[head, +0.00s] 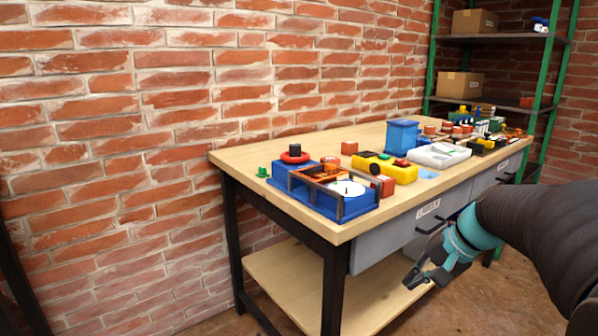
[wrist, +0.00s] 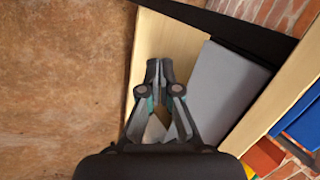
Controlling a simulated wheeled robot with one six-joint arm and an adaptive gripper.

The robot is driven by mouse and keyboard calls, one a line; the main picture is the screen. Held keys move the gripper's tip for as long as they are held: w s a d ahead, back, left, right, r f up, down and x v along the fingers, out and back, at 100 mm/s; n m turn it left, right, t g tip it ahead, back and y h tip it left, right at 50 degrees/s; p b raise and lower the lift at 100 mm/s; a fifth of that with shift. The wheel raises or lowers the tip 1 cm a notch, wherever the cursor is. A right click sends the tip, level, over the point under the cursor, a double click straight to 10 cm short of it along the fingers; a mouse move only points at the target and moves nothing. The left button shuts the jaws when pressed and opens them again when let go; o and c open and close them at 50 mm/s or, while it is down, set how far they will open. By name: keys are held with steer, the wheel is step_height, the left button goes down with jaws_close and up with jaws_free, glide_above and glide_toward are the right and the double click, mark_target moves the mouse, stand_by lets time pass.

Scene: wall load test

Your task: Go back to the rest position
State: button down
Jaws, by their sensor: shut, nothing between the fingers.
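My gripper (head: 418,278) hangs low in front of the workbench, at the right of the head view, with its fingers pointing down and to the left. In the wrist view my gripper (wrist: 160,64) has its fingertips together and holds nothing. It is apart from the bench, in front of the grey drawer (head: 385,240); the lower wooden shelf (wrist: 170,38) shows behind it in the wrist view. My dark arm comes in from the right edge and hides part of the drawer fronts.
The wooden workbench (head: 243,153) stands along a brick wall. On it are a blue fixture (head: 350,208), a yellow box (head: 400,173), a blue bin (head: 402,137) and several small parts. A green-framed rack (head: 432,60) with cardboard boxes stands behind. Bare floor (wrist: 60,80) lies left in the wrist view.

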steer(key=s+a+f+n+t+h, duration=0.1)
steer(key=s+a+n+h, duration=0.1)
steer(key=s, duration=0.8)
steer(key=s+a+n+h, duration=0.2)
steer(key=s+a+n, duration=0.3)
steer(key=s, duration=0.4)
steer(key=shift+s+a+f+t+h, duration=0.4)
